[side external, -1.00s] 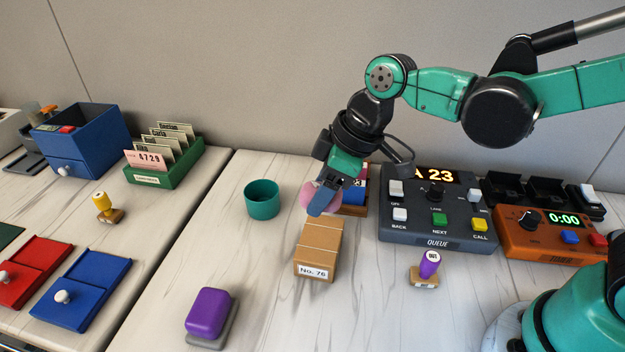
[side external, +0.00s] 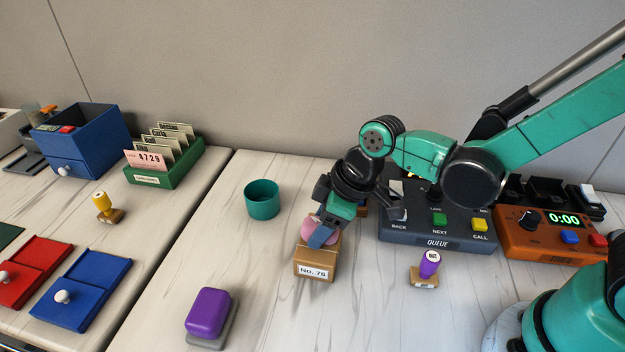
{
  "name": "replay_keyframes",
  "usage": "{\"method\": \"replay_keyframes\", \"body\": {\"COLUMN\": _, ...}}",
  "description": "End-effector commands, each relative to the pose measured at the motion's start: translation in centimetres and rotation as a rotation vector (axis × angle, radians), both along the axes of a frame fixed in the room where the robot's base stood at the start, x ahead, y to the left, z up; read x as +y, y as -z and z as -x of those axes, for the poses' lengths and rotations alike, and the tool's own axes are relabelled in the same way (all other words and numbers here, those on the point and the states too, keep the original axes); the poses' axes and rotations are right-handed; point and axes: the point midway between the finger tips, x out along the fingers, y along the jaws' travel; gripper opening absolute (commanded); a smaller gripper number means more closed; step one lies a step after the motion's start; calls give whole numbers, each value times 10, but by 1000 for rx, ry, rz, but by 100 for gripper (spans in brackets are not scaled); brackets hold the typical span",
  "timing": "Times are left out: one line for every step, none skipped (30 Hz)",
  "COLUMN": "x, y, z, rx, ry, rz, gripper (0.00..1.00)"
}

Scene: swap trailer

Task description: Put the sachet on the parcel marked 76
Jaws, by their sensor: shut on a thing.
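The parcel (side external: 316,269) is a brown cardboard box with a white label reading "No. 76" on its front. It stands on the pale marbled table near the middle of the view. My gripper (side external: 321,236) is directly over the parcel's top and shut on the pink sachet (side external: 308,228). The sachet is at the parcel's top, partly hidden by the blue fingers. I cannot tell whether it touches the parcel.
A teal cup (side external: 262,200) stands left of the parcel. The grey queue console (side external: 437,243) and the orange timer (side external: 545,240) are to the right. A purple-handled stamp (side external: 427,268) and a purple block (side external: 208,312) stand nearer the front.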

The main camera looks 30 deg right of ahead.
Motion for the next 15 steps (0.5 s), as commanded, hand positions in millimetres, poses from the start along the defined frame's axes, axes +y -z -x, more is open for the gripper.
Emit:
{"method": "replay_keyframes", "body": {"x": 0, "y": 2, "z": 0, "rx": 0, "ry": 0, "rz": 0, "gripper": 1}}
{"method": "replay_keyframes", "body": {"x": 0, "y": 3, "z": 0, "rx": 0, "ry": 0, "rz": 0, "gripper": 1}}
{"method": "replay_keyframes", "body": {"x": 0, "y": 2, "z": 0, "rx": 0, "ry": 0, "rz": 0, "gripper": 60}}
{"method": "replay_keyframes", "body": {"x": 0, "y": 2, "z": 0, "rx": 0, "ry": 0, "rz": 0, "gripper": 68}}
{"method": "replay_keyframes", "body": {"x": 0, "y": 2, "z": 0, "rx": 0, "ry": 0, "rz": 0, "gripper": 77}}
{"method": "replay_keyframes", "body": {"x": 0, "y": 2, "z": 0, "rx": 0, "ry": 0, "rz": 0, "gripper": 83}}
{"method": "replay_keyframes", "body": {"x": 0, "y": 2, "z": 0, "rx": 0, "ry": 0, "rz": 0, "gripper": 83}}
{"method": "replay_keyframes", "body": {"x": 0, "y": 2, "z": 0, "rx": 0, "ry": 0, "rz": 0, "gripper": 83}}
{"method": "replay_keyframes", "body": {"x": 0, "y": 2, "z": 0, "rx": 0, "ry": 0, "rz": 0, "gripper": 83}}
{"method": "replay_keyframes", "body": {"x": 0, "y": 2, "z": 0, "rx": 0, "ry": 0, "rz": 0, "gripper": 83}}
{"method": "replay_keyframes", "body": {"x": 0, "y": 2, "z": 0, "rx": 0, "ry": 0, "rz": 0, "gripper": 83}}
{"method": "replay_keyframes", "body": {"x": 0, "y": 2, "z": 0, "rx": 0, "ry": 0, "rz": 0, "gripper": 83}}
{"method": "replay_keyframes", "body": {"x": 0, "y": 2, "z": 0, "rx": 0, "ry": 0, "rz": 0, "gripper": 83}}
{"method": "replay_keyframes", "body": {"x": 0, "y": 2, "z": 0, "rx": 0, "ry": 0, "rz": 0, "gripper": 83}}
{"method": "replay_keyframes", "body": {"x": 0, "y": 2, "z": 0, "rx": 0, "ry": 0, "rz": 0, "gripper": 83}}
